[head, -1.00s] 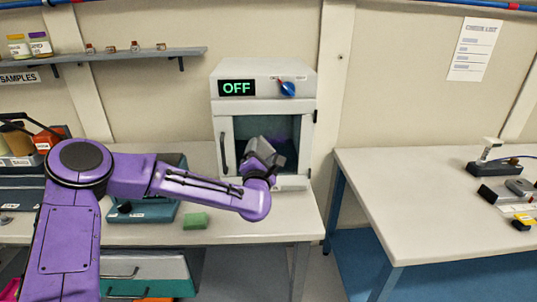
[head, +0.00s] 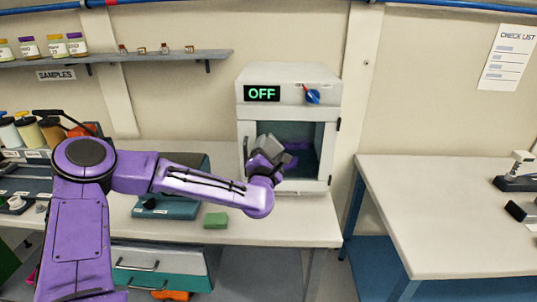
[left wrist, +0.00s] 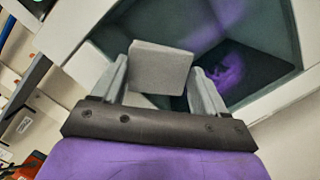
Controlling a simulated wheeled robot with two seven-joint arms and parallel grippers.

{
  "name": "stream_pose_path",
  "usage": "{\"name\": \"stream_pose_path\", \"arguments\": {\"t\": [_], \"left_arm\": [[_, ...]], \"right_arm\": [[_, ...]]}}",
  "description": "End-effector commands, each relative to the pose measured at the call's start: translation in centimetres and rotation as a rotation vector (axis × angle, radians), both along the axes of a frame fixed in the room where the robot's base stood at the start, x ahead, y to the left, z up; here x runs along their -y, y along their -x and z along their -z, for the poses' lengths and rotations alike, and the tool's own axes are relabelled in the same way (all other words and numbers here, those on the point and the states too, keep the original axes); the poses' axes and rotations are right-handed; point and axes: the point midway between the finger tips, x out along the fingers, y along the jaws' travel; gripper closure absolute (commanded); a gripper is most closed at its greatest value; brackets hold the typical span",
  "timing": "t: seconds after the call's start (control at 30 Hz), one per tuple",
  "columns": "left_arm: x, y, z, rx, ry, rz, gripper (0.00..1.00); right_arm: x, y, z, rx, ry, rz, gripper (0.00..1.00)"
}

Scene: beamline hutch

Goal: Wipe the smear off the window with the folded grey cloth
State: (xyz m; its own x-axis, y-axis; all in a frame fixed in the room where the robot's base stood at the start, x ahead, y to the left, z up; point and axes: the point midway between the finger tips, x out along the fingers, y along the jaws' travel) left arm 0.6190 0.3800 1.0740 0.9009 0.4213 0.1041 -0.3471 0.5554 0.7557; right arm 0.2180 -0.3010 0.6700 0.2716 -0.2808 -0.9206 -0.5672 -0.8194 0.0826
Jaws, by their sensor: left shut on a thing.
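The window (head: 303,135) is the dark glass in the front of a white cabinet on the bench. In the left wrist view the glass (left wrist: 270,45) fills the upper right. My left gripper (head: 270,148) is in front of the window's left part. In the left wrist view my left gripper (left wrist: 162,78) is shut on the folded grey cloth (left wrist: 160,65), a flat pale grey block between its fingers. I cannot tell whether the cloth touches the glass. A purple patch on the glass looks like my arm's reflection. I cannot make out the smear. My right gripper is not in view.
The cabinet (head: 290,88) has an OFF display and a blue knob (head: 312,96). A green block (head: 216,220) lies on the bench (head: 280,232) below my arm. A shelf (head: 160,57) with jars is at upper left. Another bench (head: 440,205) at right has mostly clear space.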

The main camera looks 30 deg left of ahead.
Motion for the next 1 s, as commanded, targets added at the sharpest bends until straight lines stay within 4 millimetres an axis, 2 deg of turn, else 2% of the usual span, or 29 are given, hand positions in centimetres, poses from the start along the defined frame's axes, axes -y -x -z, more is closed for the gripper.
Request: {"name": "stream_pose_path", "arguments": {"t": [0.07, 0.23, 0.53, 0.83, 1.0], "left_arm": [[0.7, -0.5, 0.6, -0.002, -0.003, 0.002, 0.55], [2.3, -1.6, 0.5, 0.0, -0.004, 0.004, 0.55], [3.7, -2.4, 0.3, -0.002, -0.003, 0.005, 0.55], [6.2, -3.9, 0.4, -0.002, -0.003, 0.004, 0.55], [6.7, -4.1, 0.3, -0.002, 0.0, 0.001, 0.55]], "right_arm": [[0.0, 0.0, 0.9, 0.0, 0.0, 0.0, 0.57], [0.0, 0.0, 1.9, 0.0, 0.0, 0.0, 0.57], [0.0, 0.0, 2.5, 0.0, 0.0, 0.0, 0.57], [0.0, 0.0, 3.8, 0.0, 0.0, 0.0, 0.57], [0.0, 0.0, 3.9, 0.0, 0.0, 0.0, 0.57]]}}
